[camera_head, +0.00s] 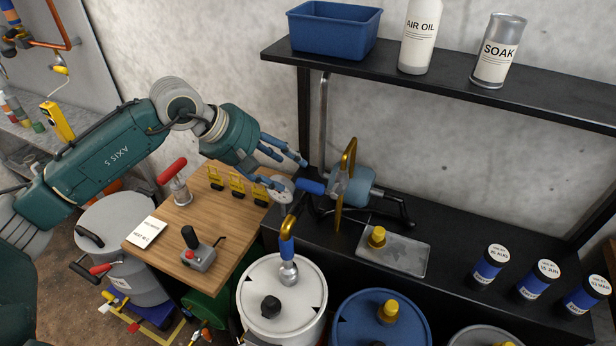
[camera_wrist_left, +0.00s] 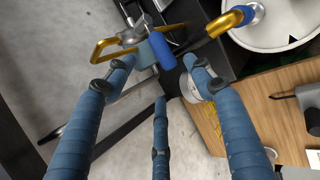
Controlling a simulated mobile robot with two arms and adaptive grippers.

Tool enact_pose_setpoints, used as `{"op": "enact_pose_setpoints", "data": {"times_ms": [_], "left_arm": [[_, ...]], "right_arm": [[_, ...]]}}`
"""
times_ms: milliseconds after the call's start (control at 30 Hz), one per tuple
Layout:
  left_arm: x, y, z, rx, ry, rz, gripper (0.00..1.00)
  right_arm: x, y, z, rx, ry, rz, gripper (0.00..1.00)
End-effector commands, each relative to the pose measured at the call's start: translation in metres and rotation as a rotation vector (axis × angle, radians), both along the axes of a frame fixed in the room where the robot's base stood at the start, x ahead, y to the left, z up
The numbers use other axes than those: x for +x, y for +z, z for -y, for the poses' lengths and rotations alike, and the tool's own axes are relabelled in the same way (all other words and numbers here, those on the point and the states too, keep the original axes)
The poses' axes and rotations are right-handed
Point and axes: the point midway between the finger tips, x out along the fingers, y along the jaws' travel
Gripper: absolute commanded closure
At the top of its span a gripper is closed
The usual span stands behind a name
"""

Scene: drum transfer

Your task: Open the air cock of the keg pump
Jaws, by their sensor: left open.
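The pump assembly has a blue cylinder body (camera_head: 357,187) and gold bars, and it sits on the black bench against the wall. A short blue grip (camera_head: 311,187) sticks out of its left side; I cannot tell for certain that this is the air cock. My left gripper (camera_head: 294,172) is open and empty, just left of and above the blue grip. In the left wrist view the blue grip (camera_wrist_left: 161,50) shows between and beyond the fingertips (camera_wrist_left: 160,66); contact is not clear. A gold loop (camera_wrist_left: 112,48) shows left of it. My right gripper is out of view.
A white drum (camera_head: 258,318) with a gold and blue pipe stands in front, beside a blue drum (camera_head: 352,332). A wooden table (camera_head: 213,262) is at left. A shelf (camera_head: 425,78) overhangs the bench.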

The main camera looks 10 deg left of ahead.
Motion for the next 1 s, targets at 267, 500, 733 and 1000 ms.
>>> {"op": "enact_pose_setpoints", "data": {"times_ms": [267, 500, 733, 1000], "left_arm": [[0.022, -0.039, 0.028, -0.006, -0.001, -0.007, 0.46], [0.035, -0.063, 0.042, -0.005, 0.000, -0.004, 0.46], [0.038, -0.070, 0.045, -0.006, 0.000, -0.001, 0.46], [0.038, -0.069, 0.044, -0.006, 0.000, -0.001, 0.70]], "right_arm": [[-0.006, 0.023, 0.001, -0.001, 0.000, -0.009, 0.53], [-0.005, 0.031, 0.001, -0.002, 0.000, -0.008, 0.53], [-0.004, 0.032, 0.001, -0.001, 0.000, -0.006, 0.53], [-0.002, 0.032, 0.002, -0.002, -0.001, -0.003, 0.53]]}}
